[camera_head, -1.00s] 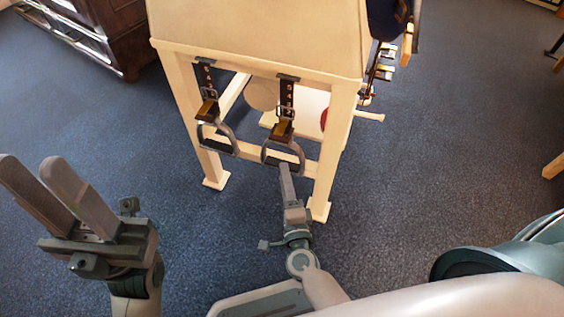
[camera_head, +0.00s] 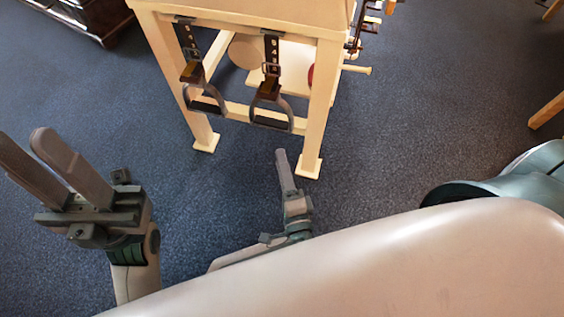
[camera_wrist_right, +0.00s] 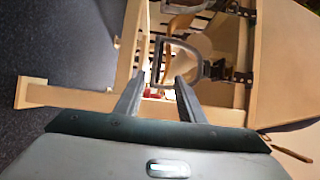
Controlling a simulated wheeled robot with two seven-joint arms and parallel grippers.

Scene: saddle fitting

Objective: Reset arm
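My right gripper (camera_head: 281,153) shows edge-on in the head view, below the right-hand stirrup (camera_head: 270,122) and apart from it. In the right wrist view, its two fingers (camera_wrist_right: 160,78) are spread with nothing held between them. A stirrup (camera_wrist_right: 188,48) shows just beyond the fingertips there. A second stirrup (camera_head: 207,105) hangs to the left from a strap with a buckle. My left gripper (camera_head: 24,148) is at the left of the head view, fingers apart and empty, over the floor.
The cream wooden stand (camera_head: 319,110) carries both stirrup straps, its feet on the blue carpet (camera_head: 420,110). A dark wooden cabinet (camera_head: 105,18) is at the top left. Wooden legs (camera_head: 546,110) show at the right edge. Open carpet lies around the stand.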

